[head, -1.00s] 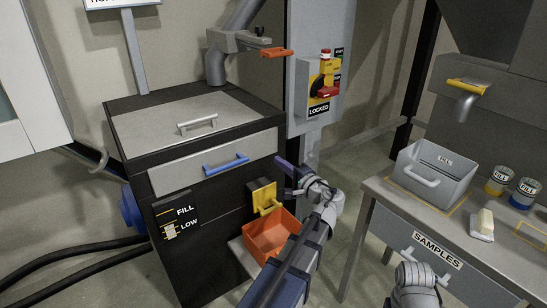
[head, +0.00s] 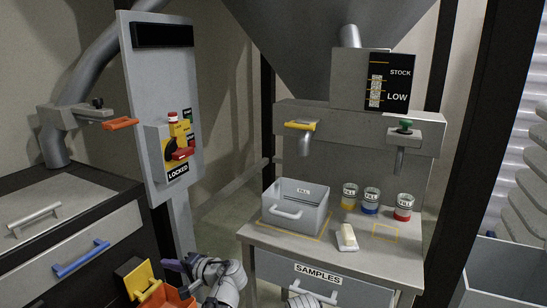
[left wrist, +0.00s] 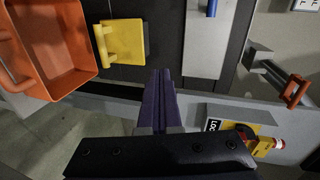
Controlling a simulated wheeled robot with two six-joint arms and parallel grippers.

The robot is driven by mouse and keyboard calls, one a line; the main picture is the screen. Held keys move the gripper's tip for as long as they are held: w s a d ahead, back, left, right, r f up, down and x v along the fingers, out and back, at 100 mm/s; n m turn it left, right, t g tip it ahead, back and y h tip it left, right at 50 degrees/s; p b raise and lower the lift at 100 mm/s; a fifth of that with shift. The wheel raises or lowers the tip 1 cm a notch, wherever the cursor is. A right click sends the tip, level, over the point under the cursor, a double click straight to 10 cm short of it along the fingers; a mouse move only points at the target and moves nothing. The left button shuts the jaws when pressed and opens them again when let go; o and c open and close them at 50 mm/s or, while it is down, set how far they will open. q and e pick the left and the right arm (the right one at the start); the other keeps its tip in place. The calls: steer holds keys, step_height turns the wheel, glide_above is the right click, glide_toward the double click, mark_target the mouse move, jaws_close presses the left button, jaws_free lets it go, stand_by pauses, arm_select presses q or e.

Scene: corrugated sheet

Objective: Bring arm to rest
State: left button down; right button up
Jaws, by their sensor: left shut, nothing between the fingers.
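My left gripper (head: 172,264) is at the lower left of the head view, beside the orange bin (head: 168,297) and the yellow handle piece (head: 138,278). In the left wrist view its dark purple fingers (left wrist: 158,100) are together with nothing between them. The orange bin (left wrist: 52,45) and the yellow handle piece (left wrist: 122,42) lie beyond the fingertips there, apart from them. A grey part of my right arm shows at the bottom of the head view; its gripper is not visible.
A sample bench (head: 262,234) on the right holds a grey bin (head: 296,205), several jars (head: 371,200) and a pale block (head: 348,236). A black cabinet with a blue drawer handle (head: 81,258) stands left. A locked switch panel (head: 172,148) rises between them.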

arm_select(q)
steer(key=s+d+f+g+h, duration=0.3)
steer(key=s+d+f+h, duration=0.45)
steer(key=d, duration=0.55)
steer(key=s+d+f+g+h, duration=0.3)
steer(key=s+d+f+h, duration=0.2)
steer(key=s+d+f, duration=0.65)
step_height(320, 180, up, 32)
steer(key=w+d+p, duration=0.1)
steer(key=d+p, duration=0.1)
steer(key=p, duration=2.7)
steer(key=shift+w+f, duration=0.15)
steer(key=shift+w, duration=0.2)
